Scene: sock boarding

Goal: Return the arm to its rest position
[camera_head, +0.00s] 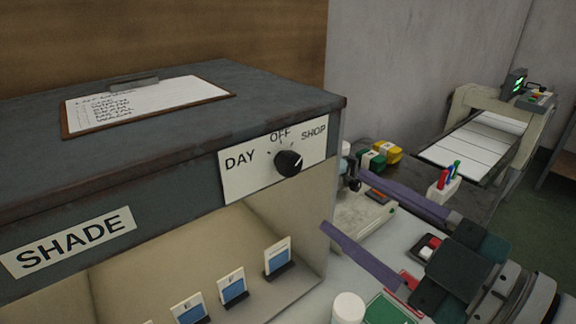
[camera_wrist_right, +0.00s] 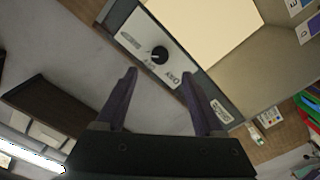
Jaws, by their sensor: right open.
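My right arm reaches in from the lower right in the head view. Its gripper (camera_head: 342,200) is open, with two purple fingers apart and nothing between them. The fingertips are just right of the shade cabinet's front corner, near the black knob (camera_head: 288,163). The knob sits on a white plate marked DAY, OFF and SHOP, and its pale mark points toward SHOP. In the right wrist view the open fingers (camera_wrist_right: 158,76) point toward the cabinet, and the knob (camera_wrist_right: 160,53) shows beyond the gap between them. My left gripper is not in view.
The grey cabinet (camera_head: 290,95) fills the left, with a clipboard (camera_head: 150,103) on top and several blue-and-white cards in its lit opening. Right of it are a pen holder (camera_head: 443,188), yellow and green items (camera_head: 387,152), a white cylinder (camera_head: 348,307) and a conveyor machine (camera_head: 480,140).

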